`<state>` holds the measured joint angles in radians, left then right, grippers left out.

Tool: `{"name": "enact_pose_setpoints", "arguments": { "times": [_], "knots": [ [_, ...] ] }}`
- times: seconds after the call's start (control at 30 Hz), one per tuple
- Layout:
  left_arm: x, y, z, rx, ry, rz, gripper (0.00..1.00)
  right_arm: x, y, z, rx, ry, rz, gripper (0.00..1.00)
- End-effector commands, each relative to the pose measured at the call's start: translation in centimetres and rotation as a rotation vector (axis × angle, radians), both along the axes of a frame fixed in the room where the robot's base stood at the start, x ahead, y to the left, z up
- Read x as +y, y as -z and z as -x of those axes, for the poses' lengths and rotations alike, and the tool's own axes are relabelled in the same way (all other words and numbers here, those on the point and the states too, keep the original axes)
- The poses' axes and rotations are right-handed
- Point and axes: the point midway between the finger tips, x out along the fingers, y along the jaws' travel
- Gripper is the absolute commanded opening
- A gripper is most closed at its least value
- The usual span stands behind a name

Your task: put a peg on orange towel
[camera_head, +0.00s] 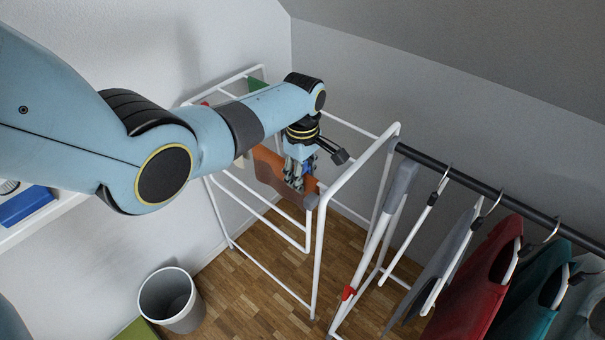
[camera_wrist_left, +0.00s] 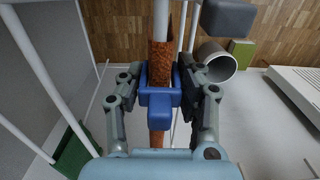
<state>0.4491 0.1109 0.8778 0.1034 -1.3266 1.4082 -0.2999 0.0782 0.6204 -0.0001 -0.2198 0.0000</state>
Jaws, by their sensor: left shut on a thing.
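The orange towel (camera_head: 265,170) hangs over a white rail of the drying rack in the head view. In the left wrist view, the towel (camera_wrist_left: 161,52) runs along the rail, above and below a blue peg (camera_wrist_left: 160,98). My left gripper (camera_head: 298,182) is at the towel, pointing down. In the wrist view its fingers (camera_wrist_left: 162,92) are shut on the blue peg, one on each side. The peg lies over the towel and rail; I cannot tell whether it clamps the cloth. In the head view the peg is mostly hidden by the fingers. My right gripper is not in view.
The white drying rack (camera_head: 318,250) stands close around the gripper. Clothes on hangers, including a red garment (camera_head: 484,270), hang from a dark rail at the right. A grey bin (camera_head: 172,300) stands on the wooden floor. A green cloth (camera_wrist_left: 76,150) hangs on the rack.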

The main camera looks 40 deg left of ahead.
Motion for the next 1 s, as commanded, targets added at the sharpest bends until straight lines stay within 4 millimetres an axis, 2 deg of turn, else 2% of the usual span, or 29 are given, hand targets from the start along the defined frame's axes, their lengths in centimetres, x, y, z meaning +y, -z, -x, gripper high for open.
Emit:
{"name": "enact_pose_setpoints", "arguments": {
  "times": [0.13,0.17,0.37,0.63,0.77,0.87,1.0],
  "knots": [
    [0.0,0.0,0.0,0.000,0.000,0.000,0.20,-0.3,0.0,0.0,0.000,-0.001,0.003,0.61],
    [0.0,0.0,0.0,0.000,0.000,0.000,0.37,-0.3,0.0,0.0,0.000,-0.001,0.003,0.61],
    [0.0,0.0,0.0,0.000,0.000,0.000,0.62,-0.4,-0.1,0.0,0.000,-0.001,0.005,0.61],
    [0.0,-0.1,0.0,0.000,0.000,0.000,0.62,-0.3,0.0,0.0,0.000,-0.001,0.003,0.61],
    [0.0,-1.0,-0.1,-0.002,0.000,0.000,0.62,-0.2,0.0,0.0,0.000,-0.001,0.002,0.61],
    [0.0,-2.5,-0.1,-0.003,0.000,0.000,0.62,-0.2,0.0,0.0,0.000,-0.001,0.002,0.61],
    [0.1,-5.8,-0.1,-0.005,0.000,-0.001,0.62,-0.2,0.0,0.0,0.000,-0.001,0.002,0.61]
  ]
}}
